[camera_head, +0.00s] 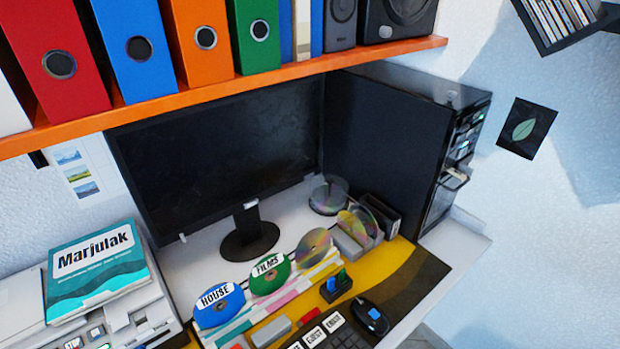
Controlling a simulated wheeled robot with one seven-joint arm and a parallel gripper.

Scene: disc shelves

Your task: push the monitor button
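The monitor (225,150) stands on the white desk under the orange shelf, its screen dark. Its black stand (249,233) rests on the desktop. A small pale mark (251,204) shows at the middle of its lower edge, above the stand. Another small pale piece (183,238) shows below the lower left edge. I cannot tell which of these, if either, is the button. My gripper is not in view.
A black computer tower (385,145) stands right of the monitor. Labelled discs, including a blue one (218,303) and a green one (270,273), stand in front. A keyboard (325,332) and mouse (370,316) lie nearer. Binders fill the orange shelf (240,94) above.

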